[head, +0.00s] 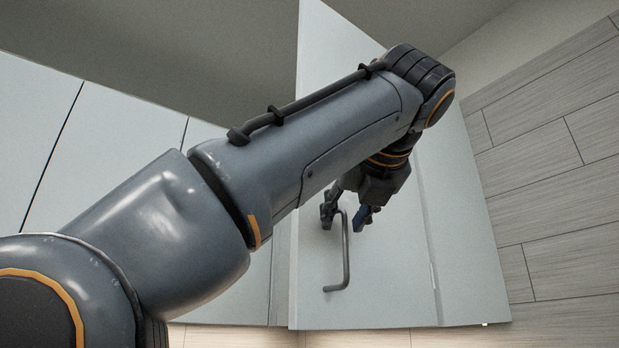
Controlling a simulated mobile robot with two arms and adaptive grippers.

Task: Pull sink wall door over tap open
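The pale grey wall cabinet door (315,120) fills the middle of the head view, with a dark bar handle (346,255) low on its face.
Other pale cabinet fronts (110,140) run along the left, partly behind my arm. A pale panel (465,235) adjoins the door on the right, beyond a vertical seam. A wood-plank tiled wall (560,190) is at the far right.

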